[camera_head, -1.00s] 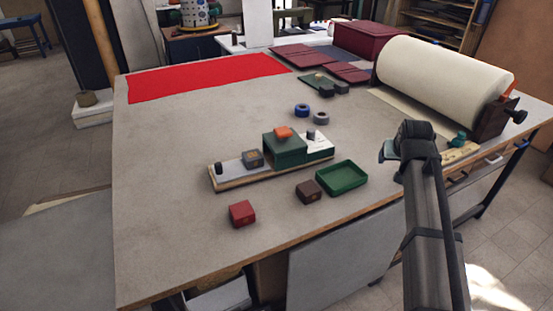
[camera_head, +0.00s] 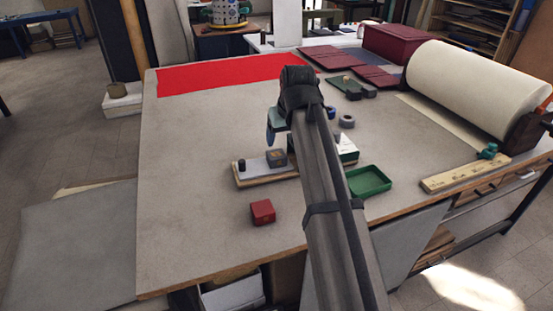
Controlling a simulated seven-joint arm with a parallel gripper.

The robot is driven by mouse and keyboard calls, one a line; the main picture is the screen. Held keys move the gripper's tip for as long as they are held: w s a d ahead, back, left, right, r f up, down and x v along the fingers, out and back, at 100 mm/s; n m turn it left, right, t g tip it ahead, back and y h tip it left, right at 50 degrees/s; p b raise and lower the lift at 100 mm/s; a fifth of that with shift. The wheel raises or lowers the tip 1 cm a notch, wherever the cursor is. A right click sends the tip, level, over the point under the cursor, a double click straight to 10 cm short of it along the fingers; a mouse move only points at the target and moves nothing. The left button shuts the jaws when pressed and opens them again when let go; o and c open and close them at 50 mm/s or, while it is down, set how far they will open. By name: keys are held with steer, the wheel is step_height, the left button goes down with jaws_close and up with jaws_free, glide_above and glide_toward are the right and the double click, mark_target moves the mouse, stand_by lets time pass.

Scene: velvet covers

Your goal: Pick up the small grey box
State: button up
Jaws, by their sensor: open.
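The small grey box (camera_head: 277,157) sits on a low pale board (camera_head: 262,170) near the middle of the table, with a small marking on its front face. My gripper (camera_head: 279,137) is open above and just behind the box in the picture, and looks apart from it; the exact height is hard to tell.
A small dark peg (camera_head: 241,165) stands on the board's left end. A red box (camera_head: 262,212) lies in front. A green tray (camera_head: 368,181) is to the right. A blue ring and a grey ring (camera_head: 347,121) lie behind. The table's left side is clear.

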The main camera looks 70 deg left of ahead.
mark_target(278, 157)
steer(key=x, duration=0.8)
steer(key=shift+f, duration=0.1)
steer(key=shift+a+x, duration=0.15)
steer(key=shift+x, duration=1.15)
steer(key=shift+a+x, duration=0.15)
steer(key=shift+x, duration=1.15)
steer(key=shift+w, duration=0.1)
steer(key=shift+c, duration=0.4)
steer(key=c, duration=0.8)
